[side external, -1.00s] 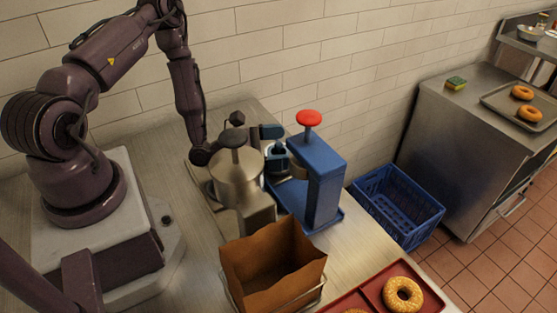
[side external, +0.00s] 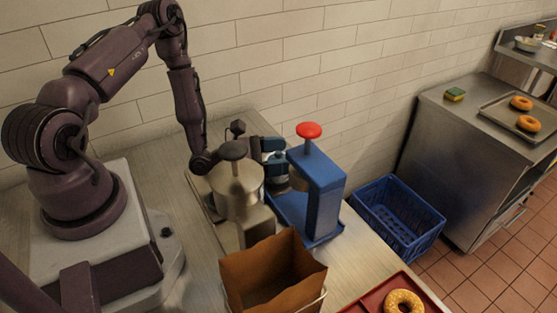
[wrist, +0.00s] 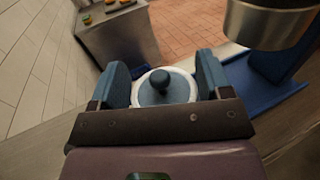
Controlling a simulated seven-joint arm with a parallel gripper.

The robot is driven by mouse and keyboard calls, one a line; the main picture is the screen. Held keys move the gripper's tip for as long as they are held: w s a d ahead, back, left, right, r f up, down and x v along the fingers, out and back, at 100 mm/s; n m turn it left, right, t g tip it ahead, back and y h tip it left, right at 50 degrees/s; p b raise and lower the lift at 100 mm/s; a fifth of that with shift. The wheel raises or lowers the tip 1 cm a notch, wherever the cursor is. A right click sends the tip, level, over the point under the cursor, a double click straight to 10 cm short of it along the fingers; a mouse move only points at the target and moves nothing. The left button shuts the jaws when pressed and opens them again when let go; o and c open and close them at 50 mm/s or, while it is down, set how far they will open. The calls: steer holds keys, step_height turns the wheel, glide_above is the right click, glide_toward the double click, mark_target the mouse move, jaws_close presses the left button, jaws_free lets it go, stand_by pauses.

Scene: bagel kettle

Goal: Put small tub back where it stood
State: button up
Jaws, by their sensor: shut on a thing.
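The small tub (wrist: 163,88) shows in the wrist view as a round pale rim with a blue lid and a darker round knob. It sits between the two blue fingers of my gripper (wrist: 165,80), which is shut on it. In the side external view my gripper (side external: 274,154) is behind the steel kettle and left of the blue press. The tub cannot be made out clearly there. I cannot tell whether its bottom touches the counter.
The blue press (side external: 322,185) with a red knob stands close on the right; its metal cylinder (wrist: 268,24) hangs near my fingers. The steel kettle (side external: 237,190) and a paper bag (side external: 242,275) stand in front. A blue crate (side external: 402,222) is beyond the counter edge.

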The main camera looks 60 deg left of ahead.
step_height(320, 180, up, 9)
steer(key=shift+f, duration=0.2)
steer(key=shift+a+f, duration=0.1)
steer(key=w+d+r, duration=0.2)
steer(key=r, duration=0.6)
steer(key=w+d+r+n+y, duration=0.1)
steer(key=d+r, duration=0.1)
steer(key=r, duration=0.6)
steer(key=shift+w+d+r+t+y, duration=0.25)
steer(key=shift+w+d+t+y, duration=0.05)
steer(key=shift+w+d, duration=0.1)
